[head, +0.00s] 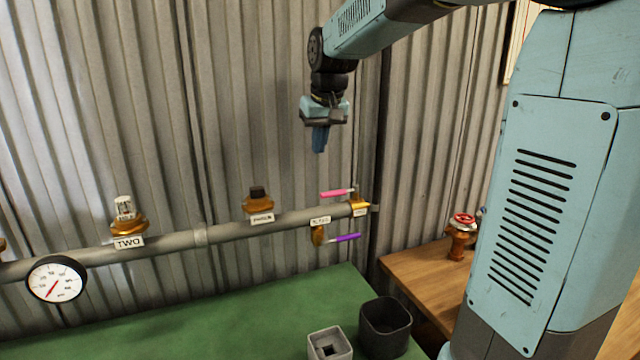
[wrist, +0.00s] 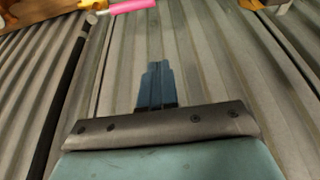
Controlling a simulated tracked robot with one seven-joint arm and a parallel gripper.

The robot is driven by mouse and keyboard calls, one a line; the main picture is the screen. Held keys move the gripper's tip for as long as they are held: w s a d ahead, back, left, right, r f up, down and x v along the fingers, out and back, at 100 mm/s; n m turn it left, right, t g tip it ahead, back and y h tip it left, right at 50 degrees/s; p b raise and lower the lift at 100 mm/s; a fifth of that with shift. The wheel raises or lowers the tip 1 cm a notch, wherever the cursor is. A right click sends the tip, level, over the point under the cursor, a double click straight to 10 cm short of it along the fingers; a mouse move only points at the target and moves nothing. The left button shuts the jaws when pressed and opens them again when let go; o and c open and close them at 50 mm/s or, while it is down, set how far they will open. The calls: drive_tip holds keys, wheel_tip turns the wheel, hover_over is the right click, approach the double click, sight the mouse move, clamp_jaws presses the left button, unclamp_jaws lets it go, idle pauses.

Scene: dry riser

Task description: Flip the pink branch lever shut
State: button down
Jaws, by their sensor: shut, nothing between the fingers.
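The pink branch lever (head: 335,193) lies level, pointing left from a brass valve (head: 359,204) at the right end of the grey pipe. In the wrist view the pink lever (wrist: 131,6) shows at the top edge, beside part of the brass valve (wrist: 92,4). My gripper (head: 319,150) is above the lever and a little to its left, fingers pointing down, apart from it. In the wrist view my gripper (wrist: 157,68) has its blue fingers together with nothing between them.
A purple lever (head: 346,238) points right below the pipe (head: 285,219). A pressure gauge (head: 56,281), labelled fittings and a corrugated wall are to the left. A dark bin (head: 386,328) and a grey square box (head: 330,344) stand on the green bench (head: 230,320). A red-wheeled valve (head: 461,238) stands on the wooden table.

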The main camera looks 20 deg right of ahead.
sight(338, 193)
drive_tip(key=shift+s+f, duration=0.15)
drive_tip(key=shift+f, duration=2.4)
drive_tip(key=shift+s+f, duration=0.1)
drive_tip(key=shift+f, duration=2.4)
drive_tip(key=shift+s+a, duration=0.1)
